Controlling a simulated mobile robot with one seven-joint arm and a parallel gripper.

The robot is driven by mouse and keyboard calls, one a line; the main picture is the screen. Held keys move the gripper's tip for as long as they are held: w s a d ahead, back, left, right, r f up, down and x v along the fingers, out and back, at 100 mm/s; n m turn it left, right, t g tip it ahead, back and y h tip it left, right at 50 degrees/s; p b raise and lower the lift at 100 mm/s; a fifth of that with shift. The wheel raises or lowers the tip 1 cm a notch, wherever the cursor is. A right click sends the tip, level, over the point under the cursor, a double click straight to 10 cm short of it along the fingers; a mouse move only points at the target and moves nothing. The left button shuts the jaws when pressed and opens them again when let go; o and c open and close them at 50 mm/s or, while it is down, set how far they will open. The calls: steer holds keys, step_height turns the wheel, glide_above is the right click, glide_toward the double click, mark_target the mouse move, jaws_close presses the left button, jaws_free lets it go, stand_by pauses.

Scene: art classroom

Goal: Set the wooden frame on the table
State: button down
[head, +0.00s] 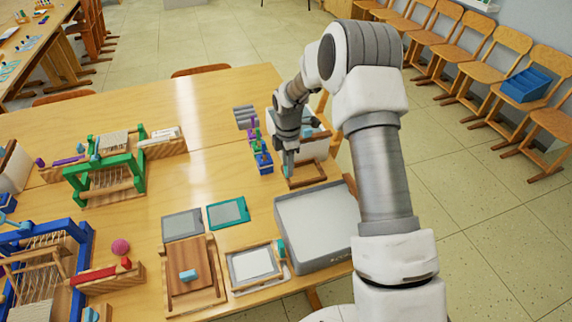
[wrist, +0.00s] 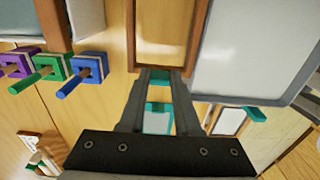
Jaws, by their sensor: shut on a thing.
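A brown wooden frame (head: 306,183) is low over the table (head: 225,105), between the block stands and a grey tray. I cannot tell whether it touches the table. My gripper (head: 287,172) points down at the frame's left end. In the wrist view, my gripper (wrist: 160,82) is shut on the near bar of the wooden frame (wrist: 160,55), with teal showing between the fingers. The frame lies roughly flat, and tabletop shows through its opening. Its far end is cut off in the wrist view.
The grey tray (head: 283,232) is close beside the frame; its rim also shows in the wrist view (wrist: 270,98). Purple, green and blue (head: 263,162) block stands are on the other side. Looms and flat frames fill the left and front table.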

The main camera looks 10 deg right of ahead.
mark_target(288, 179)
steer(key=shift+f+b, duration=1.4)
steer(key=shift+f, duration=0.95)
steer(key=shift+f+b, duration=0.7)
steer(key=shift+f, duration=0.05)
stand_by(0.5)
steer(key=shift+f+b, duration=0.3)
steer(key=shift+f, duration=0.15)
steer(key=shift+f+b, duration=0.4)
steer(key=shift+f, duration=0.05)
stand_by(0.9)
stand_by(0.3)
steer(key=c, duration=0.5)
jaws_free()
steer(key=shift+c, duration=0.2)
step_height(288, 179, up, 18)
steer(key=p, duration=0.1)
steer(key=shift+f, duration=0.25)
steer(key=shift+p, duration=0.3)
